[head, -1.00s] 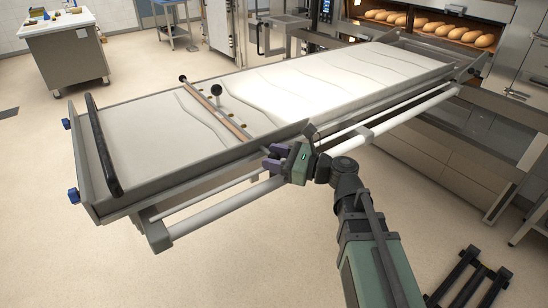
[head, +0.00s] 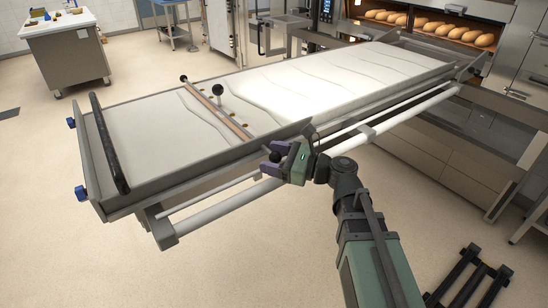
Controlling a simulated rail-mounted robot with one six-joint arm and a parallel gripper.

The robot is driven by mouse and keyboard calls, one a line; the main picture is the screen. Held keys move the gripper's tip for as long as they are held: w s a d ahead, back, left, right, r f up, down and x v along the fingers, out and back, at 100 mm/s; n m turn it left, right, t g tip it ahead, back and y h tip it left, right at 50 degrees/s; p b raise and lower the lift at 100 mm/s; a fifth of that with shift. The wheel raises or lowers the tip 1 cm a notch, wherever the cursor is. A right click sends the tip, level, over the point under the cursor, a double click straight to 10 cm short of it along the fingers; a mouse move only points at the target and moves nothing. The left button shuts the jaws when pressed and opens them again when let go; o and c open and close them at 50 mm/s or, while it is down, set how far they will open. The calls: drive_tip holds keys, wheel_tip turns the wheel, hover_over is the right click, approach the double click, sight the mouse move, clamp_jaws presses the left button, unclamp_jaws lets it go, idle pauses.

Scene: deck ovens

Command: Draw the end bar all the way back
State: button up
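The end bar (head: 215,108) is a thin wood-and-metal bar lying across the pale belt of the long loader (head: 150,185). It has a black knob (head: 217,90) standing on it and another dark knob at its far end. My gripper (head: 273,158) is at the near side wall of the loader, close to the bar's near end. Its two purple fingers are spread, with a black round knob (head: 275,157) between them. I see no firm contact between fingers and knob. The bar's join to this knob is hidden by the wall.
A black handle (head: 108,144) crosses the loader's left end, with blue knobs on the end wall. White rails (head: 215,207) run below the near side. The oven with loaves (head: 450,30) is at the far right. Open floor lies at front left.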

drive_tip(key=v, duration=1)
drive_tip(key=shift+s+d, duration=0.15)
drive_tip(key=shift+d, duration=0.25)
drive_tip(key=s+d+f+n+g+h+p, duration=0.2)
drive_tip(key=s+f+n+g+h, duration=0.15)
drive_tip(key=f+n+h, duration=0.5)
drive_tip(key=shift+s+d+f+n+g+h+p, duration=0.1)
drive_tip(key=shift+s+d+n+g+h+p, duration=0.5)
drive_tip(key=shift+n+h+p, duration=1)
drive_tip(key=shift+s+d+f+n+g+h+p, duration=0.1)
drive_tip(key=shift+s+d+n+g+h+p, duration=0.65)
drive_tip(key=shift+n, duration=1.5)
drive_tip(key=shift+s+d+f+n+g+h+p, duration=0.1)
drive_tip(key=shift+s+d+n+h+p, duration=0.65)
drive_tip(key=shift+n+h, duration=1.1)
